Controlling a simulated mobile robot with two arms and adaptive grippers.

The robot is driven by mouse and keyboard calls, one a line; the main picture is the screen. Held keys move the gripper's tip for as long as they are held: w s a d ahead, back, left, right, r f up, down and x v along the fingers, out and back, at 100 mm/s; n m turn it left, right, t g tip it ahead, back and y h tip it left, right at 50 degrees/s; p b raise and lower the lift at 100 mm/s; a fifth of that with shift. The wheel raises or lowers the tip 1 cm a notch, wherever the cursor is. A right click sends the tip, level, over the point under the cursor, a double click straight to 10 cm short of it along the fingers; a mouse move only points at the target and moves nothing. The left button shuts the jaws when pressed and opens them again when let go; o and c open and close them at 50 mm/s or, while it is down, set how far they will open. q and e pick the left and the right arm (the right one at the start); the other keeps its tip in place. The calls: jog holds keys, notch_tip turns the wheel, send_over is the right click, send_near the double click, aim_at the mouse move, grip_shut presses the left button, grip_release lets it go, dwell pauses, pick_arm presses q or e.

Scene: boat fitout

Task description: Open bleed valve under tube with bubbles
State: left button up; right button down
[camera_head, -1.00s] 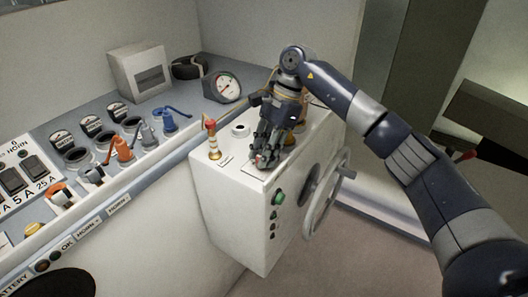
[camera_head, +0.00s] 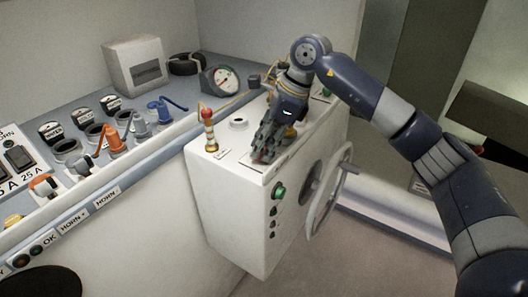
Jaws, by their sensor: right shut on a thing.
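My right gripper (camera_head: 262,153) reaches down onto the top of the white box (camera_head: 229,210). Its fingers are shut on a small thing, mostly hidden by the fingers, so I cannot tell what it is. A brass fitting with a red and white top (camera_head: 209,131) stands upright to the left of the gripper, apart from it. A short white round fitting (camera_head: 238,123) is between them, farther back. I cannot make out a tube with bubbles or clearly identify a bleed valve. My left gripper is out of view.
A spoked handwheel (camera_head: 331,194) and a green button (camera_head: 279,192) are on the box's side. Left is a console with orange (camera_head: 114,138) and blue levers (camera_head: 140,126), a round gauge (camera_head: 221,80) and a grey-white case (camera_head: 134,65). Floor in front of the box is clear.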

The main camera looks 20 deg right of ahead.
jog(key=m+t+b, duration=0.1)
jog(key=m+b, duration=0.1)
jog(key=m, duration=0.1)
jog(key=m+t+h+b, duration=0.1)
jog(key=m+b, duration=0.1)
jog(key=m, duration=0.1)
jog(key=shift+s+a+h, duration=0.1)
jog(key=shift+h, duration=0.2)
jog(key=m+h+b, duration=0.1)
jog(key=m+b, duration=0.1)
jog(key=m, duration=0.1)
jog(key=shift+a+r+t, duration=0.1)
jog(key=shift+r+t, duration=0.05)
jog(key=shift+t, duration=0.25)
jog(key=shift+r+m+h+b, duration=0.1)
jog(key=shift+m+h+b, duration=0.3)
jog(key=shift+m, duration=0.6)
jog(key=c, duration=1.7)
grip_release()
jog(key=shift+o, duration=0.5)
jog(key=v, duration=1.2)
jog(key=shift+s, duration=0.15)
